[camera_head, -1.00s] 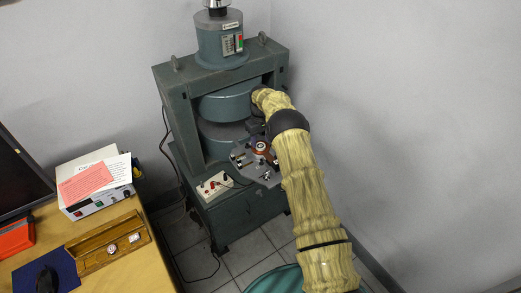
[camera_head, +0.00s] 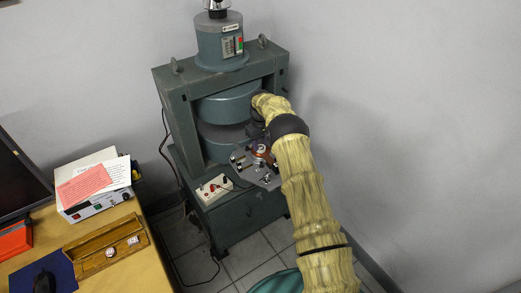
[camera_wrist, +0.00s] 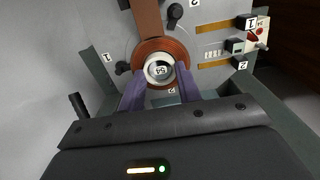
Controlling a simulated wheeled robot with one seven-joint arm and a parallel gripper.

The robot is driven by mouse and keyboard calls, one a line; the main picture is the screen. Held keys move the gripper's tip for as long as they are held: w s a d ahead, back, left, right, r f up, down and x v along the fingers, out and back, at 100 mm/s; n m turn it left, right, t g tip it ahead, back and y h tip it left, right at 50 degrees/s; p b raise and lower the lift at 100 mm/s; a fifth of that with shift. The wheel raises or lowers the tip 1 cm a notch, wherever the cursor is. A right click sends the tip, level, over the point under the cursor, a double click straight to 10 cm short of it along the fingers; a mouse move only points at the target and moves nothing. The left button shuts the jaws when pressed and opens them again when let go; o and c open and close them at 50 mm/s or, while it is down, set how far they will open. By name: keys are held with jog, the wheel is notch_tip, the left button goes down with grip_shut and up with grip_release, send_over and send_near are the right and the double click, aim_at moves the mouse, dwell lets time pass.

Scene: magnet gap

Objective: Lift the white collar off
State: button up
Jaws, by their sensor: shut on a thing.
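I cannot tell whether the collar is raised at all. In the head view, my gripper (camera_head: 260,149) is at the brown ring on the plate in front of the magnet, and the collar is small and partly hidden there.
The green magnet frame (camera_head: 180,120) stands close behind my gripper, with round poles above and below a gap. Knobs and terminals surround the brown ring on the plate (camera_head: 243,160). A desk with a wooden tray (camera_head: 90,262) is at the left. A wall is close on the right.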

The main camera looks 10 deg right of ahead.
jog(key=shift+r+p, duration=1.05)
jog(key=shift+r, duration=1.25)
